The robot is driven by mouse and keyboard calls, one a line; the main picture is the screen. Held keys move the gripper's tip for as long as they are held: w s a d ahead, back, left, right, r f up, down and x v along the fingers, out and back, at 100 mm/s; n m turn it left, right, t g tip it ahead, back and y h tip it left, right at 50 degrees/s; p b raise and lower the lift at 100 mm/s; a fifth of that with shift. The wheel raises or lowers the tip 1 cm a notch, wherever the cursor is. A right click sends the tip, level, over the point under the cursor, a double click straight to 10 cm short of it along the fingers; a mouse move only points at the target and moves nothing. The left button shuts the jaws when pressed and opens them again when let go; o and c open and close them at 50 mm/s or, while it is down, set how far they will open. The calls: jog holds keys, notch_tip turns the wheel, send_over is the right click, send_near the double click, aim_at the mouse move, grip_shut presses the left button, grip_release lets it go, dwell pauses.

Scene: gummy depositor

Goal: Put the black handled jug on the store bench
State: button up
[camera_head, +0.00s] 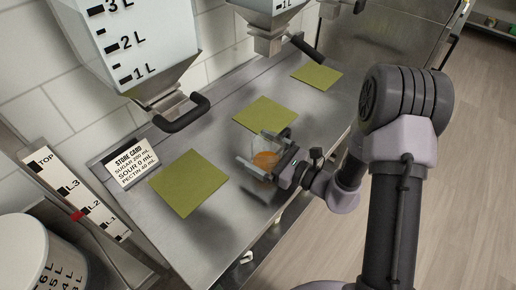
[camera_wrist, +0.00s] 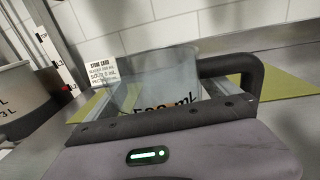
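A clear jug (camera_head: 260,146) with orange contents is between the fingers of my gripper (camera_head: 264,154), which appears shut on it. In the wrist view the jug (camera_wrist: 150,75) looks upright, with "mL" lettering on its wall. A thick black handle (camera_wrist: 232,66) shows at its right side there. The jug is above the steel bench (camera_head: 225,235), near the middle green mat; I cannot tell whether its base touches anything. A store card (camera_head: 129,162) stands at the back of this bench; it also shows in the wrist view (camera_wrist: 103,74). The jug's lower part is hidden by my gripper.
Green mats lie at left (camera_head: 188,182), middle (camera_head: 265,113) and right (camera_head: 317,76). A large hopper (camera_head: 135,45) with a black lever (camera_head: 184,116) hangs over the left; another (camera_head: 272,15) hangs at back. A level board (camera_head: 75,195) and white tub (camera_head: 40,255) stand lower left.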

jog(key=shift+r, duration=0.2)
jog(key=p+v, duration=0.2)
jog(key=v, duration=1)
